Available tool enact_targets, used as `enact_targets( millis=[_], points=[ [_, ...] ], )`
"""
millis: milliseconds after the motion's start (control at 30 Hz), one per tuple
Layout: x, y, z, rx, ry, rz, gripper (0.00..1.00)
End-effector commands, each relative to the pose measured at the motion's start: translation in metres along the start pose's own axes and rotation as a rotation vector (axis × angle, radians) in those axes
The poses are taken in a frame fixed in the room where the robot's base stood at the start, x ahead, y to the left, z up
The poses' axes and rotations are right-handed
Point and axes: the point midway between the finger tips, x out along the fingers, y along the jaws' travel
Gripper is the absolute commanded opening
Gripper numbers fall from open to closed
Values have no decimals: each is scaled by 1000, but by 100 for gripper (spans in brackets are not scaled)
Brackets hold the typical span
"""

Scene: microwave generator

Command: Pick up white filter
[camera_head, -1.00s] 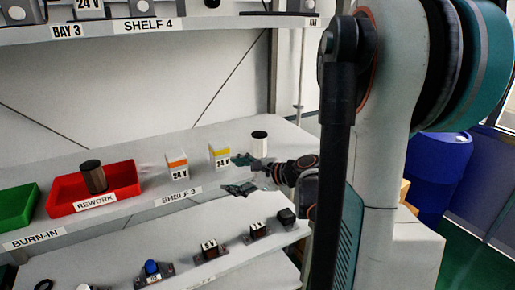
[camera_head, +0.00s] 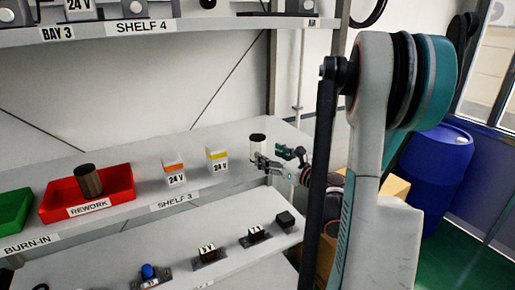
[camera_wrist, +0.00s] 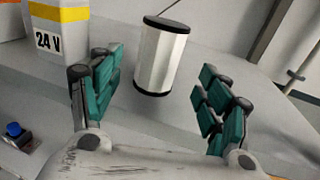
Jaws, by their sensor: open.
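The white filter (camera_head: 257,144) is a small white cylinder with black ends, standing on shelf 3 near its right end. In the wrist view the white filter (camera_wrist: 162,56) shows beyond the fingertips, between the two lines of the fingers and nearer the left one. My gripper (camera_head: 278,160) is open and empty, just in front of the filter at the shelf's front edge. Its teal-padded fingers are spread wide in the wrist view (camera_wrist: 160,95). I cannot tell whether a finger touches the filter.
A yellow-striped 24 V box (camera_head: 217,160) stands left of the filter, also close to the left finger in the wrist view (camera_wrist: 60,35). An orange-striped 24 V box (camera_head: 174,172) and a red bin (camera_head: 120,187) with a dark cylinder (camera_head: 88,180) are farther left.

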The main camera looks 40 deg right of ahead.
Motion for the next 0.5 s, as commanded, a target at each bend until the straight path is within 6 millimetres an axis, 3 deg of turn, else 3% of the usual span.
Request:
enact_targets(
  millis=[333,500],
  points=[
    [24,1,1,-1,1,2,70],
    [47,2,5,-1,1,4,70]
  ],
)
